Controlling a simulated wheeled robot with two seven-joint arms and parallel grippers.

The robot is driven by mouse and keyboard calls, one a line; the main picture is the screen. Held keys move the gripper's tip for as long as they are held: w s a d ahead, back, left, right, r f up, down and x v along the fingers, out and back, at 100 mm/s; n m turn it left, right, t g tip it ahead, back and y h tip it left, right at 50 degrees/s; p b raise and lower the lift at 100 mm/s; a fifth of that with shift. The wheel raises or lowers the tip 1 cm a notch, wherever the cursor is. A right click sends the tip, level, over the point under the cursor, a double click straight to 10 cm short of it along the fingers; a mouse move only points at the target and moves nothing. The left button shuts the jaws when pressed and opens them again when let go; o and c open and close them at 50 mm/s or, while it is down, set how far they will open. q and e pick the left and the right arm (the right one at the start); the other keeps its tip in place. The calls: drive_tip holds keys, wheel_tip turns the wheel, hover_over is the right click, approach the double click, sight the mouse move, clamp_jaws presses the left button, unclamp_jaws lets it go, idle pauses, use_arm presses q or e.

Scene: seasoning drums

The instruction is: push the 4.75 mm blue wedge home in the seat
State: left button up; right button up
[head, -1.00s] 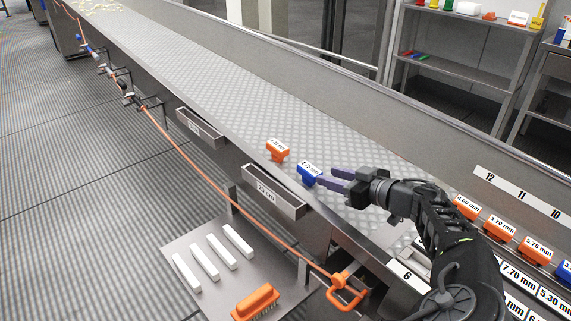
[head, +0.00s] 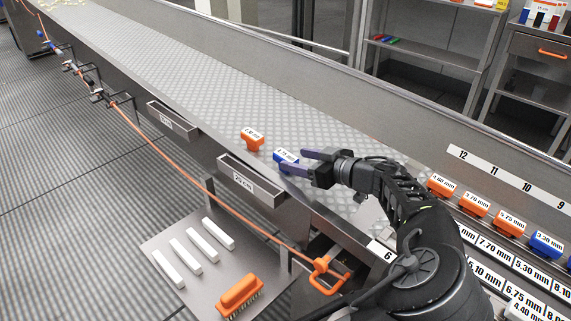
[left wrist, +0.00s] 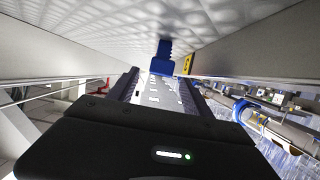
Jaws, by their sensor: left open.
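The blue wedge (head: 287,158), with a white label that seems to read 4.75 mm, stands at the near edge of the patterned metal bed (head: 220,108). My left gripper (head: 294,161) is open, its two purple-grey fingers pointing left at the wedge, with the fingertips close beside it. Whether they touch it I cannot tell. In the left wrist view the blue wedge (left wrist: 162,55) shows ahead, between the fingers. I cannot make out the seat under the wedge or how deep the wedge sits. My right gripper is not in view.
An orange wedge (head: 252,138) stands just left of the blue one. A labelled metal holder (head: 250,182) hangs below the edge. More labelled wedges line the right, including an orange one (head: 441,186). An orange brush (head: 240,294) and white bars lie on a lower tray (head: 185,290).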

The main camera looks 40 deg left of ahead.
sight(286, 155)
use_arm(q)
drive_tip(key=shift+a, duration=0.1)
drive_tip(key=x, duration=0.5)
drive_tip(key=shift+r+b, duration=0.1)
drive_tip(key=shift+b, duration=0.25)
drive_tip(key=shift+c, duration=0.5)
clamp_jaws()
idle(0.3)
